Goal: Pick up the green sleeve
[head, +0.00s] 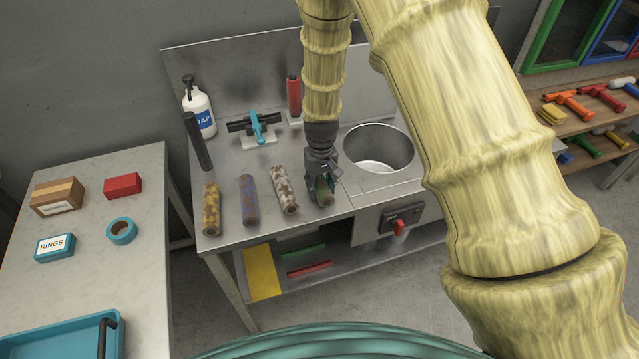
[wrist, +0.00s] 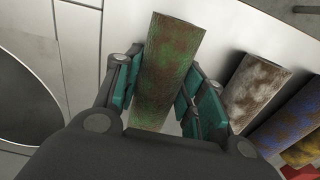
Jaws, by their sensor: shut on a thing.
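The green sleeve (wrist: 168,65) is a tube of worn green with brown patches. In the wrist view it lies between the two finger pads of my gripper (wrist: 160,97), which is shut on it. In the head view my gripper (head: 324,182) points down at the right end of a row of sleeves, and the green sleeve (head: 325,192) is partly hidden by the fingers. I cannot tell whether the sleeve still touches the bench.
Left of my gripper lie a white-brown sleeve (head: 284,190), a blue-brown sleeve (head: 249,200) and a yellow-brown sleeve (head: 211,208). A round sink (head: 378,148) is close on the right.

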